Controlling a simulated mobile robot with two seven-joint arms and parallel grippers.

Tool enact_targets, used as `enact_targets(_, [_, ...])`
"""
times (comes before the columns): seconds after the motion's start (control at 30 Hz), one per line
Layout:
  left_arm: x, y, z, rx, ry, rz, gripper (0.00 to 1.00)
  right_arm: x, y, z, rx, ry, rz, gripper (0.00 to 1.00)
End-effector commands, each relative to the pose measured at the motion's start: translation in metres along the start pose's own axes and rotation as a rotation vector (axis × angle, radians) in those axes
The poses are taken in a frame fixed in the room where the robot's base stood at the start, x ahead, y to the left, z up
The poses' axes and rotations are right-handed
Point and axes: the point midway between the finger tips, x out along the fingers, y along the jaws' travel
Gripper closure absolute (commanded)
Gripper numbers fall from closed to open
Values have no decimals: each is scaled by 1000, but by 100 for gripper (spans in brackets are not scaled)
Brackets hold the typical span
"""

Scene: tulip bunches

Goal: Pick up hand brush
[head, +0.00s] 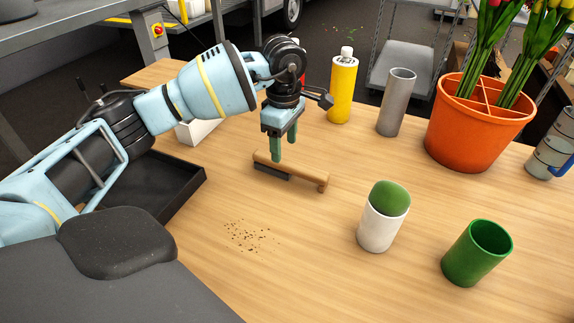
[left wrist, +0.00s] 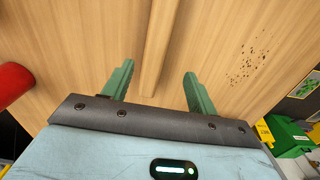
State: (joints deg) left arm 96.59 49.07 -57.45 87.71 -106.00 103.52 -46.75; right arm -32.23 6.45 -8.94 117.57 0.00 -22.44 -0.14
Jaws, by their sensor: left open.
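The hand brush (head: 308,178) lies on the wooden table, with a light wooden handle and dark bristles along its left part. My left gripper (head: 281,152) points down over the brush's left part, with green fingers. In the left wrist view the gripper (left wrist: 158,72) is open, and the brush's wooden bar (left wrist: 161,40) runs between the two fingers, with a gap on each side. The bristles are hidden in that view. My right gripper is in neither view.
Dark crumbs (head: 247,236) lie in front of the brush. A black tray (head: 188,193) is at left.

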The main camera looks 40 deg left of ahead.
Motion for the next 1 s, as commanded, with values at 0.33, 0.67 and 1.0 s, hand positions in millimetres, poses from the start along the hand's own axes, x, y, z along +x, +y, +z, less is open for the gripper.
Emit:
enact_targets(0.33, [21,1,0,0,0,-2,42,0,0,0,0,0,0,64])
enact_targets(0.67, [63,6,2,1,0,-2,42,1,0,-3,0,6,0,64])
enact_targets(1.0, [69,7,2,1,-1,0,43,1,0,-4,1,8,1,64])
